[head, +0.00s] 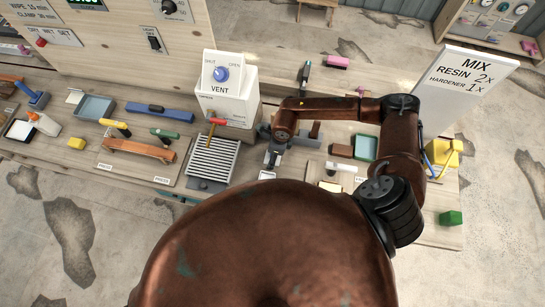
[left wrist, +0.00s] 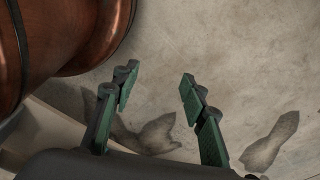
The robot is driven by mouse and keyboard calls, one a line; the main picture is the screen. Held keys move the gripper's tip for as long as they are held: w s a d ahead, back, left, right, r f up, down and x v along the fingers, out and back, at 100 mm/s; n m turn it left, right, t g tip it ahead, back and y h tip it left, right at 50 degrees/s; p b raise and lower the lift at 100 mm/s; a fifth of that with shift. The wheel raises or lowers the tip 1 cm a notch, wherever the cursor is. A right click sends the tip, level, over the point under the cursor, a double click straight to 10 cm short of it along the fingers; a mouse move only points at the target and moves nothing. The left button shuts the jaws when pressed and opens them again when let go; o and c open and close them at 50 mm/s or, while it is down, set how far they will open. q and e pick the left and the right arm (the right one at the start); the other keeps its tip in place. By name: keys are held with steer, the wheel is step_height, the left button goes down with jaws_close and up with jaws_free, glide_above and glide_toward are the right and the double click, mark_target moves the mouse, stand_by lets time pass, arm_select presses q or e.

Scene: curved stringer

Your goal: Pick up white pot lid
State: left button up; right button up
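I cannot make out a white pot lid for certain in either view. A small white piece (head: 340,167) lies on the right part of the workbench, too small to identify. My right arm reaches over the bench in the head view, and its gripper (head: 273,156) is low over the bench beside the slatted grey rack. The finger opening is too small and covered to read. My left gripper (left wrist: 157,92) is open and empty in the left wrist view, with bare floor behind it. It does not show in the head view.
A white VENT box (head: 231,104) stands behind the slatted rack (head: 213,160). A tall MIX sign (head: 462,88) stands at the right near a yellow container (head: 442,153). A green block (head: 451,218) sits near the bench's front right. Several tools and trays crowd the left.

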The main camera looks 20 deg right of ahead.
steer(key=shift+w, duration=0.1)
steer(key=shift+c, duration=0.7)
steer(key=c, duration=0.5)
arm_select(q)
steer(key=shift+s, duration=0.85)
arm_select(e)
steer(key=shift+c, duration=0.4)
arm_select(q)
steer(key=shift+w+f, duration=0.1)
steer(key=shift+w, duration=0.05)
arm_select(e)
steer(key=shift+r, duration=0.1)
